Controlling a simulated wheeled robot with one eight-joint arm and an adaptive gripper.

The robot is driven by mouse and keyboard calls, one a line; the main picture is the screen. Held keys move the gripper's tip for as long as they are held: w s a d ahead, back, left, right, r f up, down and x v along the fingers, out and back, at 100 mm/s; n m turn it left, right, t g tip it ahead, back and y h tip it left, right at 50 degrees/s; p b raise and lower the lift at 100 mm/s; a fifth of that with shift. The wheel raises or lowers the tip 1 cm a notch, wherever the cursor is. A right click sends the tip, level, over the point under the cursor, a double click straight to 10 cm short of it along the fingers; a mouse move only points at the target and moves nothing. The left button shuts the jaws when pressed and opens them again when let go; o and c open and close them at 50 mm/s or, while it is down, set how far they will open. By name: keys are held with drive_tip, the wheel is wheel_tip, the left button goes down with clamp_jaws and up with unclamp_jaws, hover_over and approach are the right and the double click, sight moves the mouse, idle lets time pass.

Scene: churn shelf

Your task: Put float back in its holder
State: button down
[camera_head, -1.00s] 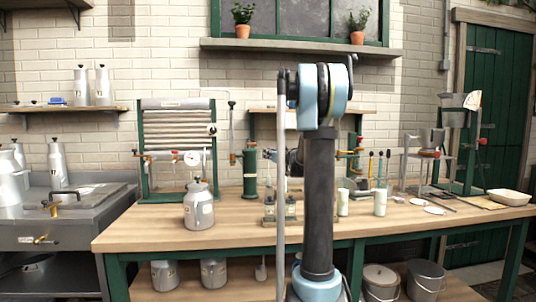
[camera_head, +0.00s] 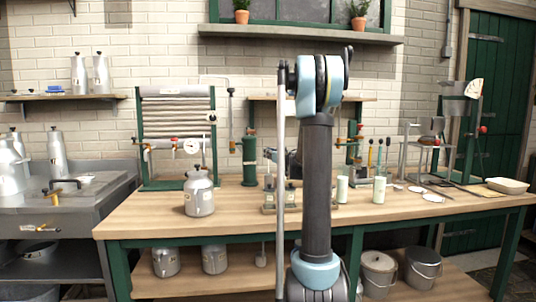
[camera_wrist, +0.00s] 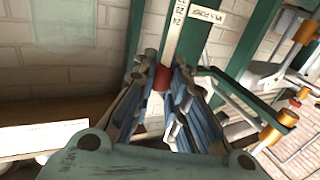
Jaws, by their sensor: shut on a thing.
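My gripper (camera_wrist: 160,88) shows in the wrist view with its dark blue-grey fingers closed around a small red piece (camera_wrist: 161,77). A white strip with printed numbers (camera_wrist: 176,25) rises just above the red piece. I cannot tell whether the two are joined, and the red piece may be the float. In the head view my arm hides most of the gripper at the back of the bench. I cannot make out the float's holder with certainty. A green cylinder (camera_head: 249,160) stands upright left of my arm.
The wooden bench (camera_head: 150,222) carries a metal can (camera_head: 199,192), a green-framed roller stand (camera_head: 140,155), pale cylinders (camera_head: 379,190) and a white tray (camera_head: 508,186). Lidded buckets (camera_head: 379,272) stand on the lower shelf.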

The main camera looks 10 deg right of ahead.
drive_tip(key=shift+f, duration=0.2)
drive_tip(key=c, duration=1.5)
unclamp_jaws()
drive_tip(key=shift+s, duration=0.1)
